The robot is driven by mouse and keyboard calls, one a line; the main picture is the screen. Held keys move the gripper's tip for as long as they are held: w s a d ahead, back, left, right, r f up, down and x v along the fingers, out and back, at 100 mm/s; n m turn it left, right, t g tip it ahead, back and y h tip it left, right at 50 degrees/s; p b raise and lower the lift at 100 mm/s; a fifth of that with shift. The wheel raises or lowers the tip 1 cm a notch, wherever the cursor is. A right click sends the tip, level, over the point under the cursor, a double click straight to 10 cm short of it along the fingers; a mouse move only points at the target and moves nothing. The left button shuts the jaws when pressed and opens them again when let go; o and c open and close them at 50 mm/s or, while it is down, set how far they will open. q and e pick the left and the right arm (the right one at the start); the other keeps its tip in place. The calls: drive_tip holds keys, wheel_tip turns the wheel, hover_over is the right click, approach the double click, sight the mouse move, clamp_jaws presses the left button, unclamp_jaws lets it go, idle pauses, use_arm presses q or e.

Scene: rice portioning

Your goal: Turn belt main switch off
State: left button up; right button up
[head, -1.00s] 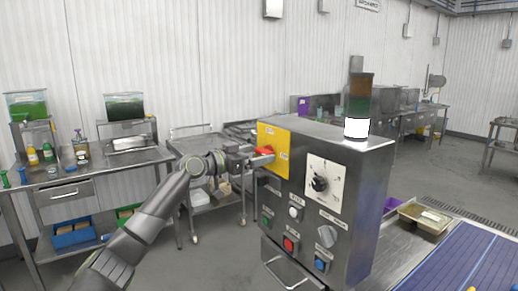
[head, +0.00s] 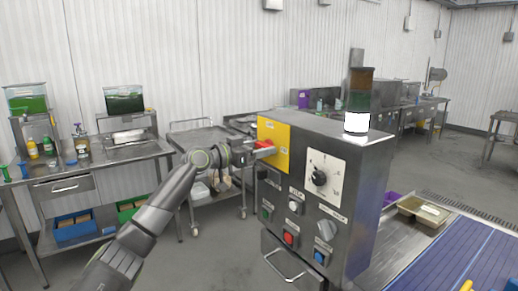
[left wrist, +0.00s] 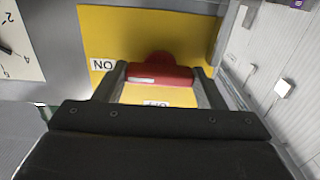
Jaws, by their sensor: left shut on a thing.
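The belt main switch is a red handle (head: 264,144) on a yellow plate (head: 283,160) at the upper left of the steel control box. My left gripper (head: 264,150) is at the handle, shut on it. In the left wrist view, the red handle (left wrist: 160,75) lies crosswise between the two dark fingers (left wrist: 160,88). Its white-marked end is nearest the ON label (left wrist: 103,64), which appears upside down. A second label (left wrist: 157,103) at the lower edge is partly hidden by the gripper. My right gripper is out of view.
The control box (head: 362,190) also carries a black dial (head: 319,177), coloured buttons and a signal lamp (head: 358,122) on top. A blue conveyor belt (head: 470,250) and a filled tray (head: 423,211) are at right. A workbench (head: 85,165) stands at left, a steel cart (head: 200,145) behind the arm.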

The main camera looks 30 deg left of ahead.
use_arm(q)
drive_tip(key=n, duration=0.4)
drive_tip(key=n+p, duration=0.1)
drive_tip(key=n, duration=0.3)
drive_tip(key=shift+r+n+p, duration=0.1)
drive_tip(key=shift+n+p, duration=0.2)
drive_tip(key=shift+p, duration=0.05)
drive_tip(key=n+p, duration=0.2)
drive_tip(key=n, duration=0.2)
drive_tip(key=shift+n, duration=0.3)
drive_tip(key=n+p, duration=0.2)
drive_tip(key=n, duration=0.1)
drive_tip(key=shift+n+p, duration=0.55)
drive_tip(key=shift+n, duration=0.25)
drive_tip(key=o, duration=1)
